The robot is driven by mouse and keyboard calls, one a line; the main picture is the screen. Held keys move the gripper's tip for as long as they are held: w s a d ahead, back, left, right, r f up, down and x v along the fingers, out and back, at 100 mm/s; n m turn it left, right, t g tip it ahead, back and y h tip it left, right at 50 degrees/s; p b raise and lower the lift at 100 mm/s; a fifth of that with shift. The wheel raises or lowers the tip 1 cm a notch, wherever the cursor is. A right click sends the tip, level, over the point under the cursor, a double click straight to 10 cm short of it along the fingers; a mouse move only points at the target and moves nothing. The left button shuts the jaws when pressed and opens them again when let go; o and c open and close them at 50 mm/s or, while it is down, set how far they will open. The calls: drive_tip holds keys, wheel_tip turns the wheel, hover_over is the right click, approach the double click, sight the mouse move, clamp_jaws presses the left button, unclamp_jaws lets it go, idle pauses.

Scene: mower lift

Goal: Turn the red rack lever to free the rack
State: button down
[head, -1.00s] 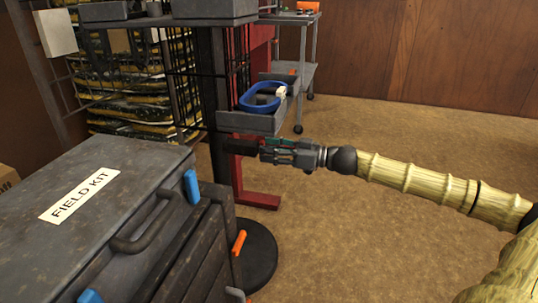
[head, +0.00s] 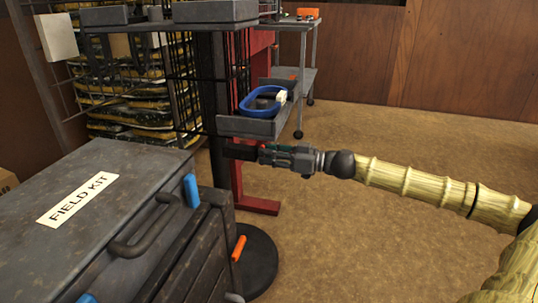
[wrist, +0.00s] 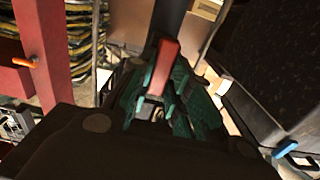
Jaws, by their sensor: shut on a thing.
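The red rack lever (wrist: 164,62) shows in the wrist view as a red bar standing between the teal fingers of my gripper (wrist: 160,85). My gripper is shut on it. In the head view my gripper (head: 264,153) reaches in from the right, just below the blue-ringed tray and beside the dark rack post (head: 217,165). The lever cannot be made out in the head view. The lever's lower end is hidden among the fingers in the wrist view.
A grey tray (head: 245,128) holding a blue ring-shaped item (head: 246,107) hangs just above my gripper. The grey FIELD KIT chest (head: 110,190) stands at the front left. A red frame (head: 262,206) is behind the post. The carpet to the right is open.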

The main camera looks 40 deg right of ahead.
drive_tip(key=shift+m, duration=0.3)
drive_tip(key=shift+w+d+f+m+p, duration=0.1)
drive_tip(key=shift+m+p, duration=0.6)
drive_tip(key=shift+m, duration=2.15)
drive_tip(key=shift+w+d+f+m+p, duration=0.15)
drive_tip(key=shift+m+p, duration=0.6)
drive_tip(key=shift+m, duration=2.15)
drive_tip(key=shift+d+f+m+p, duration=0.1)
drive_tip(key=shift+m+p, duration=0.6)
drive_tip(key=shift+m, duration=2.15)
drive_tip(key=c, duration=1.3)
unclamp_jaws()
drive_tip(key=shift+s, duration=0.1)
